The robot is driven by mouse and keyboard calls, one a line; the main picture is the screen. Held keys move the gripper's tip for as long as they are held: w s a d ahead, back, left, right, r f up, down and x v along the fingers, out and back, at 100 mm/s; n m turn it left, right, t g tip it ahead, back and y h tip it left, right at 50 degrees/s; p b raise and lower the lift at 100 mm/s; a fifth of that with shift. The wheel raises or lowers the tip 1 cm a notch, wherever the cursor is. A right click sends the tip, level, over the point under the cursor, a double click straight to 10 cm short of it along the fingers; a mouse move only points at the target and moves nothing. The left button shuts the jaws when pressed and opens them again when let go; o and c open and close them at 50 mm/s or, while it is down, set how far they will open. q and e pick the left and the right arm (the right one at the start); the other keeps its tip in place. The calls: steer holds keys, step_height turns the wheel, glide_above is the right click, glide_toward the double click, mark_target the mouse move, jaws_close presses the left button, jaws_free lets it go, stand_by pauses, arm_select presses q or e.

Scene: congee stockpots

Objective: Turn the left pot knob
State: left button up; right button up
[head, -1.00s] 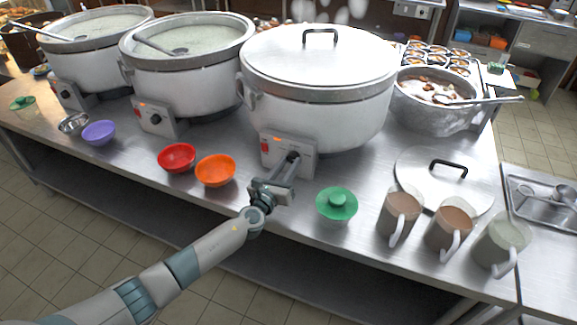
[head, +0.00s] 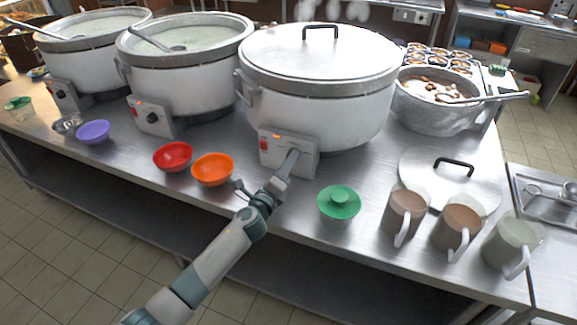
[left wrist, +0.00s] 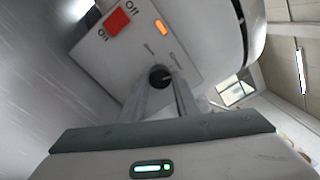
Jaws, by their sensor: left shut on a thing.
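A large white pot (head: 318,110) with a lid is the rightmost of the white pots in the head view. Its control box (head: 270,150) has a red switch and an orange light. My left gripper (head: 292,158) is at the front of this box and shut on its black knob (left wrist: 160,75). In the left wrist view the knob sits between the two fingertips, and the red switch (left wrist: 118,21) is marked On and Off. Two open white pots of congee stand to the left, with a middle pot knob (head: 152,117) clear of my gripper. My right gripper is out of view.
Red (head: 172,156) and orange (head: 212,169) bowls sit left of my left gripper. The counter front edge runs under my arm.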

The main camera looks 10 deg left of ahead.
arm_select(q)
steer(key=shift+n, duration=1.7)
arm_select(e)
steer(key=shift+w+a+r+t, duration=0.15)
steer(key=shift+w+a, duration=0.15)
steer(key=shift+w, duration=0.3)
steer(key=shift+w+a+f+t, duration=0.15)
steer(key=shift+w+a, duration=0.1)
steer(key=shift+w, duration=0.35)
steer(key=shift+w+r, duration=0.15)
arm_select(q)
steer(key=o, duration=1)
steer(key=shift+o, duration=0.2)
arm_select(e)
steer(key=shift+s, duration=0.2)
